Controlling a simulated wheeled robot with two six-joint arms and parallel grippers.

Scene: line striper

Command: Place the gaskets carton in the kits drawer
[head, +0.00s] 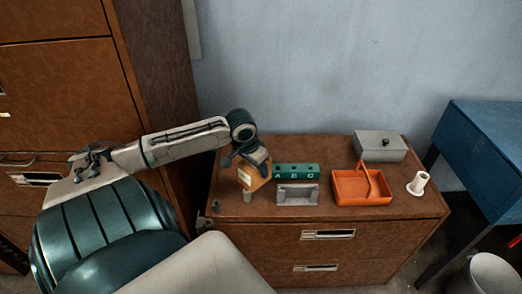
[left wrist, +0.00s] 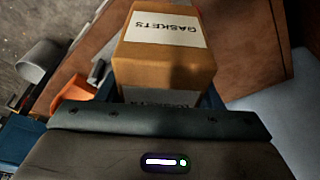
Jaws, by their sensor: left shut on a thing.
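The gaskets carton (head: 249,178) is a small orange-brown box with a white label, over the left end of the low cabinet top. In the left wrist view the carton (left wrist: 165,62) shows its GASKETS label upside down. My left gripper (head: 256,160) is shut on the carton from above. I cannot tell whether the carton touches the cabinet top. The low brown cabinet has an upper drawer (head: 285,236) and a lower drawer (head: 280,270), both looking shut. Their labels are unreadable, so I cannot tell which is the kits drawer. My right gripper is out of view.
On the cabinet top are a green A-B-C block (head: 297,171), a grey holder (head: 297,195), an orange tote (head: 350,188), a grey lidded box (head: 378,150), a white spool (head: 419,184) and a small grey cylinder (head: 247,196). A tall cabinet (head: 65,80) stands left, a blue table (head: 485,140) right.

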